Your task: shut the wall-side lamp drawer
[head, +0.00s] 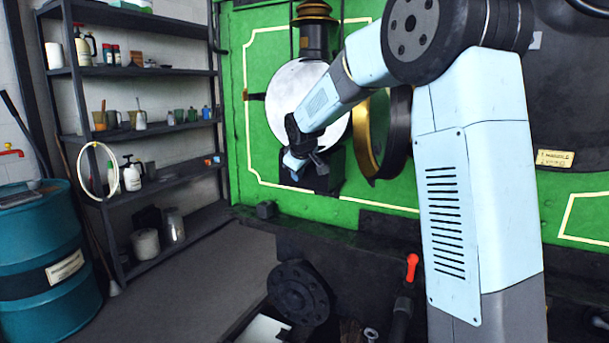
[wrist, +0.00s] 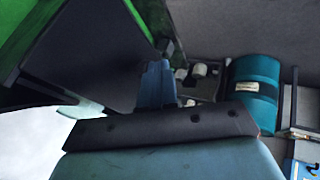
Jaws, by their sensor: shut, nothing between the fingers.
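A lamp with a brown-capped chimney (head: 315,40) and a large pale round face (head: 290,85) stands against the green panel. Under it is a dark boxy part (head: 328,178), which may be the lamp drawer. How far it stands out is hard to tell, as my arm covers part of it. My gripper (head: 293,165) is shut and empty, in front of this dark part and just below the pale face. In the wrist view its pale blue fingers (wrist: 156,84) lie together beside a large dark flat surface (wrist: 88,52). Contact cannot be told.
A gold-rimmed round lamp part (head: 372,135) stands just right of my forearm. Metal shelves (head: 140,70) with bottles and mugs line the wall at left. A teal barrel (head: 40,250) stands before them. A red-handled lever (head: 412,267) rises below. The floor at left centre is clear.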

